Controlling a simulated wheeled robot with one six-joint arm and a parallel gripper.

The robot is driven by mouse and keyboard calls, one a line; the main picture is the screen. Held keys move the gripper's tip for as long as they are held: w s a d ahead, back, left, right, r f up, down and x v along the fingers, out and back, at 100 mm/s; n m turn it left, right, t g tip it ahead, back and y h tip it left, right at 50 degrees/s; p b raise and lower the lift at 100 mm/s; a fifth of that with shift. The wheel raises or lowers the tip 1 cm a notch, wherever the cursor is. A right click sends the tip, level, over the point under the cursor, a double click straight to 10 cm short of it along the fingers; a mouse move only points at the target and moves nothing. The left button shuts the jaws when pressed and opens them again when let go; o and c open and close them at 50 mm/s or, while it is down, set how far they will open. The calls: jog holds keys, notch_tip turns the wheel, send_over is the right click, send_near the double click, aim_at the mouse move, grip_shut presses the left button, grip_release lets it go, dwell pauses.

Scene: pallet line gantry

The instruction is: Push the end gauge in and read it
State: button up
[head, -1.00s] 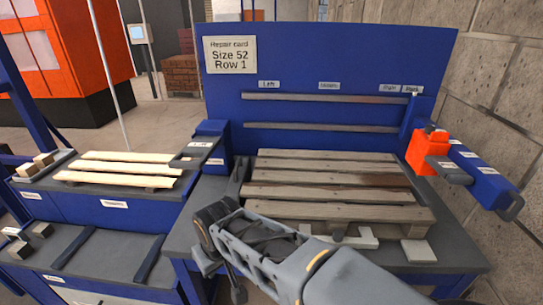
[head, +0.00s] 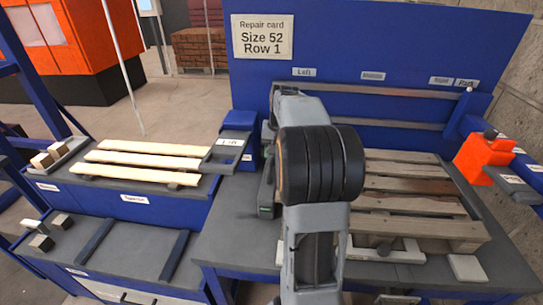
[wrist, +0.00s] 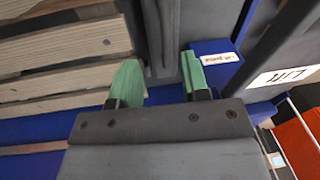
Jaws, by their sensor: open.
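A blue block (head: 240,125) stands at the left end of the pallet bench. It also shows in the wrist view (wrist: 212,48), where its small label is upside down and too blurred to read surely; it may be the end gauge. No gauge reading is legible. My gripper (wrist: 160,82) is open, its green fingertips apart with a dark grey bar (wrist: 160,40) showing beyond the gap. The right fingertip appears close beside the blue block; contact cannot be told. In the head view my arm hides most of the gripper. The worn pallet (head: 410,190) lies to the right.
A repair card (head: 262,37) on the blue back panel reads Size 52, Row 1. A red-orange tool (head: 484,158) sits on a blue arm at the right. Pale boards (head: 150,160) lie on the left bench. Small blocks (head: 42,242) rest on the lower left shelf.

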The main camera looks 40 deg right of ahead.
aim_at(272, 161)
jog(key=shift+w+d+r+m, duration=0.6)
jog(key=shift+w+d+r, duration=1)
jog(key=shift+r, duration=1.35)
jog(key=shift+y, duration=0.4)
jog(key=f, duration=0.4)
jog(key=a+f, duration=0.1)
jog(key=f, duration=0.3)
jog(key=w+f+b, duration=0.1)
jog(key=f, duration=0.3)
jog(key=shift+a+f, duration=0.15)
jog(key=shift+f, duration=0.2)
grip_shut()
